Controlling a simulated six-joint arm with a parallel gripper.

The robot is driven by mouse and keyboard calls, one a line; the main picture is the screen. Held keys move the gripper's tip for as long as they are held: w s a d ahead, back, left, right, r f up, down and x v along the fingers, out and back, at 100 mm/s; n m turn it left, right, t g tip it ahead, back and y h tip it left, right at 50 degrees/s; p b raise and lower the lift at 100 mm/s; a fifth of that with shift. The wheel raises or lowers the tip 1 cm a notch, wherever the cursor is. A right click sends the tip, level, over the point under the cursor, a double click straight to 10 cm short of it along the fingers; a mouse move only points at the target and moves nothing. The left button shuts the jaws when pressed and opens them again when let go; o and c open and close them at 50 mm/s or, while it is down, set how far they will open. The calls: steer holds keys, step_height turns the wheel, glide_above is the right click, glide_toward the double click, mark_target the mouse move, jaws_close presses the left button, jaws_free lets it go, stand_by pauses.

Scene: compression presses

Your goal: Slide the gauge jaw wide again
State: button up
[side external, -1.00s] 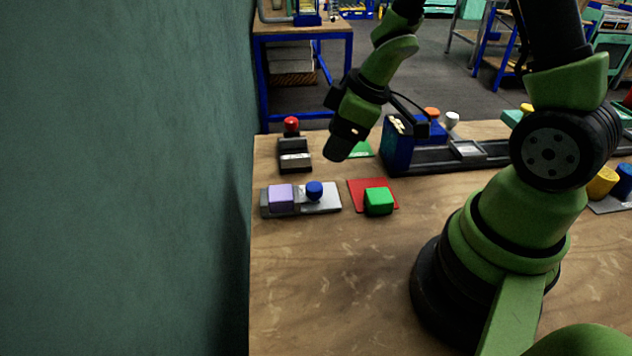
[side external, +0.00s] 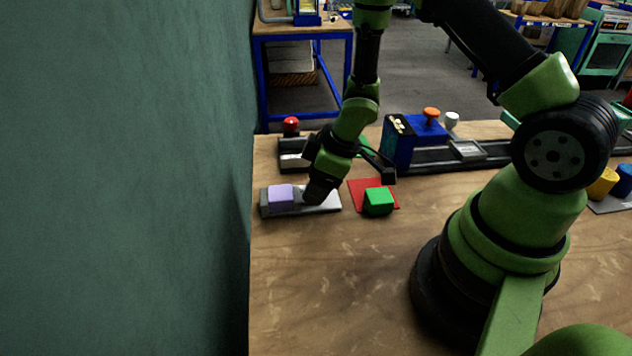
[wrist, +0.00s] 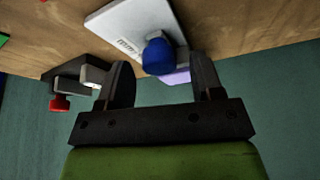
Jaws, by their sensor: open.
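The gauge is a grey plate (side external: 334,208) lying flat on the wooden table. A lavender block (side external: 281,197) sits at its left end. A blue knob (wrist: 158,56) stands on the plate in the wrist view; in the side view my gripper hides it. My gripper (side external: 316,197) points down over the right half of the plate. In the wrist view its two fingers (wrist: 163,78) are open, with the blue knob showing between and just beyond them. I cannot tell whether a finger touches the knob. The lavender block is partly hidden behind the knob there.
A green block (side external: 378,201) rests on a red mat (side external: 358,186) just right of the gauge. A dark fixture with a red knob (side external: 291,124) stands behind the gauge. A blue press (side external: 398,147) with a black rail is at the back. The front table is clear.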

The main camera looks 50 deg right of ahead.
steer(key=shift+w+a+f, duration=0.1)
steer(key=shift+f, duration=0.2)
jaws_close()
steer(key=shift+s+d, duration=1)
steer(key=shift+d, duration=0.05)
jaws_free()
steer(key=v, duration=1)
